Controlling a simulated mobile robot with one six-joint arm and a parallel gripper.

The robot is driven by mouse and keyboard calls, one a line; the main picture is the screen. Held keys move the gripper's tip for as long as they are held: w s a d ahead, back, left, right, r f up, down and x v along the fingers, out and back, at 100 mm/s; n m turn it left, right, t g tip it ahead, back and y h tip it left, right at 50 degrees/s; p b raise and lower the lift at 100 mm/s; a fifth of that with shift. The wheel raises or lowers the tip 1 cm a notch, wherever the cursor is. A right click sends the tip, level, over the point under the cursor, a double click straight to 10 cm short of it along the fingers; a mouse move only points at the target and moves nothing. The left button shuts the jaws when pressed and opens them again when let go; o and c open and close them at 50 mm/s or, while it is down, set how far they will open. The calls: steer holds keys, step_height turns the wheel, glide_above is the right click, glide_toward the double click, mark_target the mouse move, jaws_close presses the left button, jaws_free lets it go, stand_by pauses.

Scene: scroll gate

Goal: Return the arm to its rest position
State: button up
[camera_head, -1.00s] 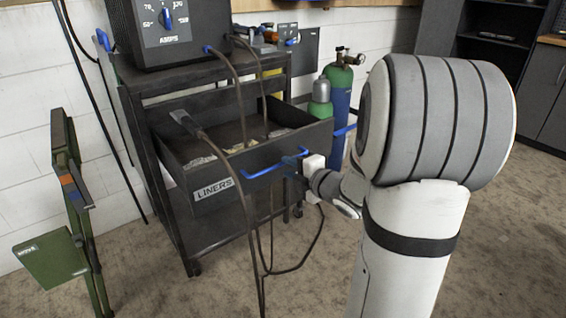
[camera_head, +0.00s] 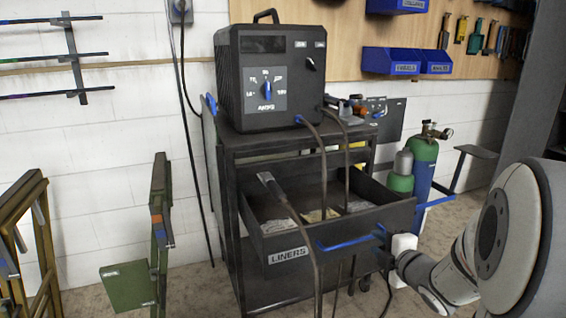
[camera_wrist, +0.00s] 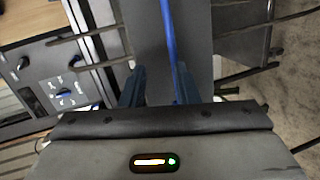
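My gripper (camera_head: 381,234) is at the front of the open drawer (camera_head: 290,236) labelled LINERS, close to its blue handle (camera_head: 345,243). In the wrist view my two blue fingers (camera_wrist: 160,88) stand apart with a gap between them. The blue handle (camera_wrist: 168,30) runs down into view toward the right finger; whether it touches is unclear. My arm reaches in from the right edge of the head view, its large rounded link close to the camera. The drawer is pulled out of the dark cart (camera_head: 232,150) and holds pale items, partly hidden by cables.
A welder box (camera_head: 268,85) stands on the cart, with cables hanging in front of the drawer. Gas cylinders (camera_head: 420,165) stand right of the cart. A green stand (camera_head: 130,287) is at left. Blue bins (camera_head: 392,62) hang on the back wall.

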steer(key=s+r+m+g+h+p, duration=0.2)
steer(key=s+r+m+h+p, duration=0.1)
steer(key=r+m+p, duration=0.3)
steer(key=s+r+m+g+h+p, duration=0.25)
steer(key=r+m+p, duration=0.25)
steer(key=r+p, duration=0.3)
steer(key=s+a+r+m+g+y+p, duration=0.1)
steer(key=s+a+r+m+g+p, duration=0.2)
steer(key=s, duration=0.5)
steer(key=s+a+r+m+g+y+p, duration=0.1)
steer(key=s+a+r+m+g+p, duration=0.3)
steer(key=s+a+r+p, duration=0.4)
steer(key=shift+s+a+r+m+y, duration=0.25)
steer(key=shift+a+m+y, duration=0.1)
steer(key=shift+m, duration=0.35)
steer(key=shift+g, duration=0.25)
